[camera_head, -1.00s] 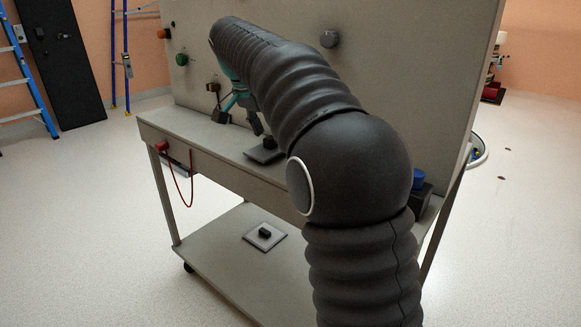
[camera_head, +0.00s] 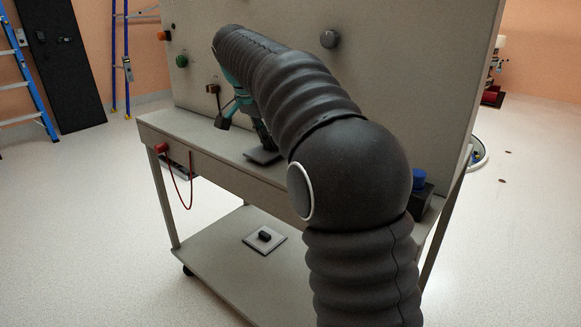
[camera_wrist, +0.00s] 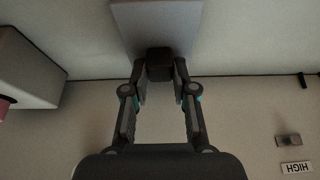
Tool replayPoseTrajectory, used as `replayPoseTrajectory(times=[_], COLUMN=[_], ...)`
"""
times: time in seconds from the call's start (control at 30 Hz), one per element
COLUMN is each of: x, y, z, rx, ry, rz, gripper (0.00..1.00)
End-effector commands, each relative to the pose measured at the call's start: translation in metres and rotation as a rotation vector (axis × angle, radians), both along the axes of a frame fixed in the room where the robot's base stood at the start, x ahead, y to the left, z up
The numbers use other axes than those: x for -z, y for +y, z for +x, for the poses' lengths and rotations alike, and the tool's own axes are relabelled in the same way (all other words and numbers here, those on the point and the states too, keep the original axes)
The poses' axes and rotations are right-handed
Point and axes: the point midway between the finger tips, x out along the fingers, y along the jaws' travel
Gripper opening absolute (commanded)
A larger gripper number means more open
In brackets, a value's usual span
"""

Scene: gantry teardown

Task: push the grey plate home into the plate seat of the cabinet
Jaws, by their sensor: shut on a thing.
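The grey plate (camera_head: 262,156) lies on the worktop of the cabinet (camera_head: 225,166), in front of its upright panel. In the wrist view the plate (camera_wrist: 155,20) shows at the top, with a dark block handle (camera_wrist: 159,57) on it. My gripper (camera_wrist: 160,72) has its two fingers against either side of this handle and is shut on it. In the head view my gripper (camera_head: 262,138) is partly hidden behind my arm. I cannot make out the plate seat or tell whether the plate is in it.
A lighter plate with a black handle (camera_head: 265,239) lies on the lower shelf. The upright panel (camera_head: 400,60) carries a green knob (camera_head: 181,61), an orange knob (camera_head: 165,36) and a grey knob (camera_head: 329,39). A red cable (camera_head: 191,190) hangs at the front left. A blue-topped block (camera_head: 418,180) stands at right.

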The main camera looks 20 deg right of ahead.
Motion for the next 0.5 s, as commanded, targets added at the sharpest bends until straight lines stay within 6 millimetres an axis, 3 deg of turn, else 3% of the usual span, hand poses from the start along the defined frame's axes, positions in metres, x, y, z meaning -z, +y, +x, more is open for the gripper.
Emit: replayPoseTrajectory(times=[0.5], x=[-0.02], y=[0.0], z=[0.0], rx=[0.001], ry=[-0.002], rz=[0.0], gripper=[0.0])
